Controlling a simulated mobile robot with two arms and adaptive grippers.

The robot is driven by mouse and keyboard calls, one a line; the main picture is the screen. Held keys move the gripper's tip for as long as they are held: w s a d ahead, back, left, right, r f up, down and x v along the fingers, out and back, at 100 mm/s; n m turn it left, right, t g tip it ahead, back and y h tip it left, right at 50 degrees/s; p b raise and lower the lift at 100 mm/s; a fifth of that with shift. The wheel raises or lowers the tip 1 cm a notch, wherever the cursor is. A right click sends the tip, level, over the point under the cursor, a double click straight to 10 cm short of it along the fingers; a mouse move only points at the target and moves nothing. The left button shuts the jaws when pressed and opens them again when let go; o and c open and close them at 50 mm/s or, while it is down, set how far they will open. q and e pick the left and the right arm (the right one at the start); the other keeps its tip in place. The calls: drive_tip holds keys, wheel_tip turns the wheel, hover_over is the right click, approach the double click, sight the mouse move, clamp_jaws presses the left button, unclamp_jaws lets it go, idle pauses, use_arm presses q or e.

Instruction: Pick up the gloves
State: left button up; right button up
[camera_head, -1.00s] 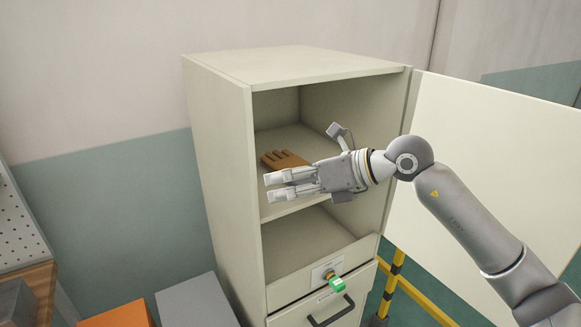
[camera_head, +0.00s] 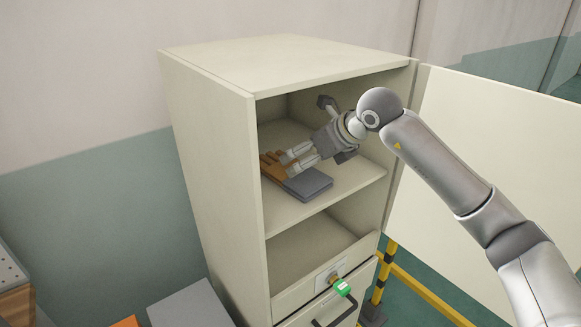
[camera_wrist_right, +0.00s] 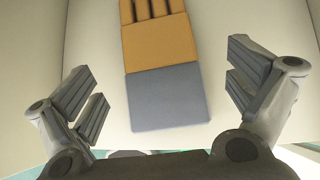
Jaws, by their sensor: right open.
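The gloves lie on the upper shelf of the open cabinet, with orange-brown hand parts (camera_head: 273,166) and grey-blue cuffs (camera_head: 308,184). In the right wrist view the orange part (camera_wrist_right: 160,42) is at the top and the grey cuff (camera_wrist_right: 168,97) is nearer to me. My right gripper (camera_head: 290,160) is inside the upper compartment, above the gloves, and hides part of them. In the wrist view its fingers (camera_wrist_right: 168,95) are spread wide on either side of the cuff, apart from it. My left gripper is not in view.
The cabinet (camera_head: 215,180) has side walls and a top close around my right arm. Its door (camera_head: 470,170) stands open at the right. Below are an empty lower compartment (camera_head: 315,245) and a drawer with a green-tagged key (camera_head: 343,288). A yellow-black rail (camera_head: 420,290) stands at the right.

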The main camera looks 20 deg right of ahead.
drive_tip(key=shift+w+a+f, duration=0.2)
drive_tip(key=shift+w+f, duration=0.1)
drive_tip(key=shift+w, duration=0.05)
drive_tip(key=shift+w+a+f, duration=0.15)
drive_tip(key=shift+w+f, duration=0.05)
drive_tip(key=p+x, duration=0.4)
drive_tip(key=shift+s+f, duration=0.1)
drive_tip(key=shift+s, duration=0.15)
drive_tip(key=shift+w+a+f, duration=0.2)
drive_tip(key=shift+w+f, duration=0.2)
drive_tip(key=shift+f, duration=0.1)
drive_tip(key=shift+s, duration=0.1)
drive_tip(key=c, duration=0.3)
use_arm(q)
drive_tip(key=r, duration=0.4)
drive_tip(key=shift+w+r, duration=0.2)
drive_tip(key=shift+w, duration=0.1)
use_arm(e)
drive_tip(key=c, duration=0.6)
